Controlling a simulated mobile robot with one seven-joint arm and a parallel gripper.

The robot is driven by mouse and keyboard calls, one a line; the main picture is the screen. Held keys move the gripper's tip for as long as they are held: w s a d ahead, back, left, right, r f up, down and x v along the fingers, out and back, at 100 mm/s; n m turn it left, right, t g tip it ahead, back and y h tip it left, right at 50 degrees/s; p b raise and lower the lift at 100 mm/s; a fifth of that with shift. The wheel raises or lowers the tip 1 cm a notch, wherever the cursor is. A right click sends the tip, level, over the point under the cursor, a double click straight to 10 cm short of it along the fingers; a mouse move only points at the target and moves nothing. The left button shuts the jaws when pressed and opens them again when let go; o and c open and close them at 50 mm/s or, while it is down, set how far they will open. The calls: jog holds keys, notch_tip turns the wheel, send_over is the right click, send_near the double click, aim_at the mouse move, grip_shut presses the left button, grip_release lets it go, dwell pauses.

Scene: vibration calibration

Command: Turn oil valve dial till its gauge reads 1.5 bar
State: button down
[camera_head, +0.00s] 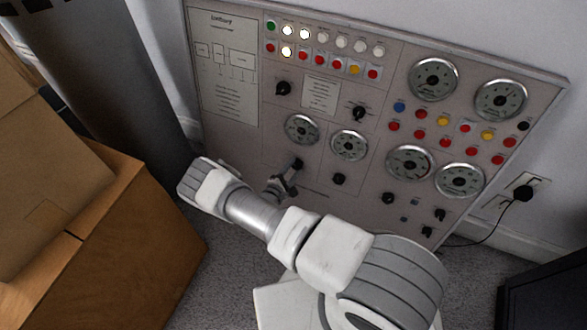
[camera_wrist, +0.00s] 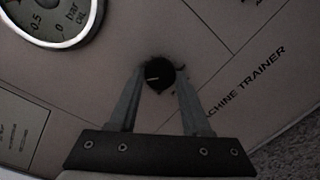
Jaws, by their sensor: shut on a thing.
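The oil valve dial (camera_wrist: 158,78) is a small round black knob with a light mark, in the upper middle of the wrist view. My gripper (camera_wrist: 161,82) is shut on it, one finger on each side. In the head view my gripper (camera_head: 286,182) is at the lower left of the panel, with the dial (camera_head: 297,163) partly covered by it. The oil gauge (camera_wrist: 50,18) is cut off at the upper left of the wrist view; "0.5", "0", "bar" and "OIL" show. In the head view the gauge (camera_head: 302,129) sits above the dial. I cannot read its needle.
The grey panel (camera_head: 230,120) carries other gauges, knobs and coloured buttons. Another black knob (camera_head: 340,179) sits to the right of my gripper. Cardboard boxes (camera_head: 110,250) stand at the left. A black plug (camera_head: 522,193) with a cable is at the right wall.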

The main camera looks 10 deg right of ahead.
jog(key=shift+m, duration=0.3)
jog(key=m+p, duration=0.4)
jog(key=shift+r+y, duration=0.2)
jog(key=shift+y, duration=0.1)
jog(key=shift+f+m+p, duration=0.1)
jog(key=shift+m+p, duration=1.45)
jog(key=shift+m, duration=0.25)
jog(key=shift+f, duration=0.1)
jog(key=shift+c, duration=1.8)
grip_release()
jog(key=p+v, duration=0.4)
jog(key=v, duration=1.3)
jog(key=shift+s+r+p, duration=0.3)
jog(key=shift+p, duration=0.1)
jog(key=shift+d, duration=0.1)
